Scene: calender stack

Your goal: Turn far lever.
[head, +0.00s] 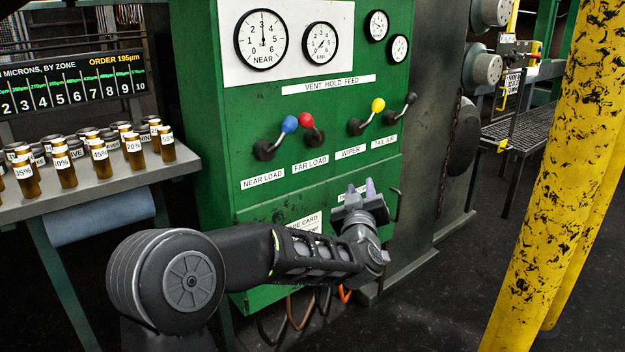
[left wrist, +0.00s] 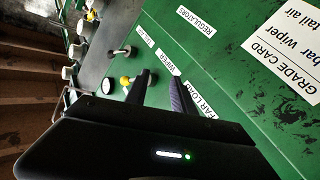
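The far load lever has a red knob (head: 307,120) and stands on the green panel above the FAR LOAD label (head: 311,164); that label also shows in the left wrist view (left wrist: 198,99). The red knob is hidden in the wrist view. My left gripper (head: 361,189) is below and right of this lever, in front of the panel, its fingers pointing up. In the wrist view its two fingers (left wrist: 162,92) stand apart with nothing between them. The far gauge (head: 320,44) is above the levers. My right gripper is not in view.
The near load lever with a blue knob (head: 289,124) is close left of the red one. The yellow wiper lever (head: 378,105) and black tail air lever (head: 411,98) are to the right. Brown bottles (head: 103,160) crowd a shelf at left. A yellow post (head: 560,170) stands at right.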

